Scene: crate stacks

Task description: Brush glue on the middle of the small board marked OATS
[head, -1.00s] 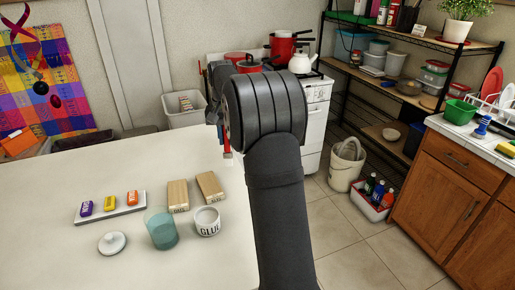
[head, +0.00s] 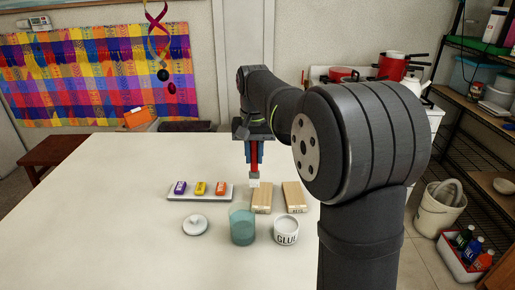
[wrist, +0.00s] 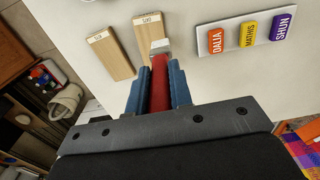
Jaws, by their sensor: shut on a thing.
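The board marked OATS (wrist: 150,32) is a small light-wood block. It is the left one of two in the head view (head: 262,201). My gripper (wrist: 158,88) is shut on a brush with a red handle (wrist: 159,82) and a pale tip (wrist: 160,46). I cannot tell whether the tip touches the wood. The white glue pot (head: 286,238), lettered GLUE, stands open in front of the boards.
A second wood board (head: 294,197) lies right of OATS; its label is hard to read. A teal glass (head: 242,232) stands close in front of the boards. A white lid (head: 195,226) and a tray (head: 228,195) with three coloured name blocks are to the left. The table's left is clear.

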